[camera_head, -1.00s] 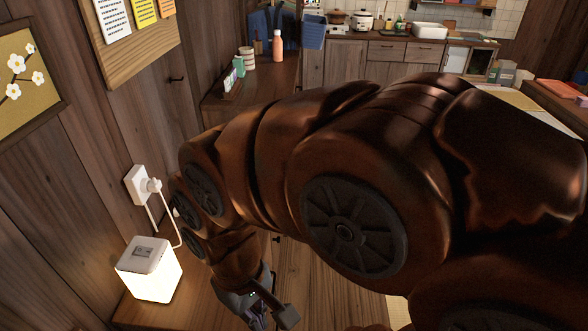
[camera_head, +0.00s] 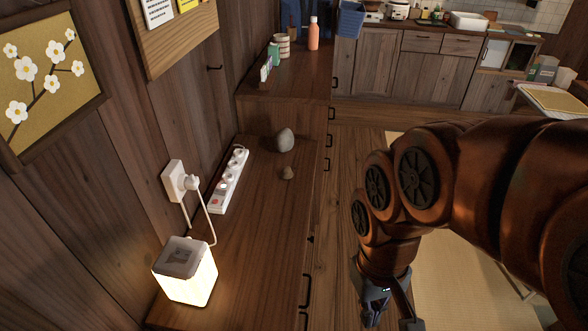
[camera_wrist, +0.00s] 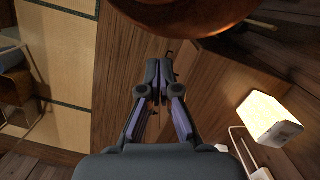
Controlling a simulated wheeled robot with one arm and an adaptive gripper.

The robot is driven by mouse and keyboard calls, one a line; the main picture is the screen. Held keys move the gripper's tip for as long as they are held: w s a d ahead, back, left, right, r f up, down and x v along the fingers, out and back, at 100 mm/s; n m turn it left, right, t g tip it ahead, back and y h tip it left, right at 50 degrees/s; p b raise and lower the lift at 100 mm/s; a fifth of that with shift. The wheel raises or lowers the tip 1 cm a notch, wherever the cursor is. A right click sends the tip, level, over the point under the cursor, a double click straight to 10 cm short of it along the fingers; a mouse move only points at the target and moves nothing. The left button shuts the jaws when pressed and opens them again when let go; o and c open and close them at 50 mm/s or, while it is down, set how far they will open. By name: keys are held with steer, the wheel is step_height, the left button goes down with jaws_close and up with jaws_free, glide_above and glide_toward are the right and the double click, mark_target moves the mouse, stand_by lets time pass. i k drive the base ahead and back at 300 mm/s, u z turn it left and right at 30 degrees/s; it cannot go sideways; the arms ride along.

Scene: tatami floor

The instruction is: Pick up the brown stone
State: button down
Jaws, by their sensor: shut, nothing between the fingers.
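Neither stone shows in the wrist view.
On the cabinet top (camera_head: 255,240) are a lit cube lamp (camera_head: 186,275) and a white power strip (camera_head: 230,180). The lamp's cord runs to a wall outlet (camera_head: 174,181). A higher cabinet behind holds an orange bottle (camera_head: 313,34).

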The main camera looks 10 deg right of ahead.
mark_target(288, 174)
steer(key=u, duration=3.6)
steer(key=k, duration=1.9)
steer(key=z, duration=1.3)
steer(key=i, duration=0.5)
steer(key=u, duration=0.05)
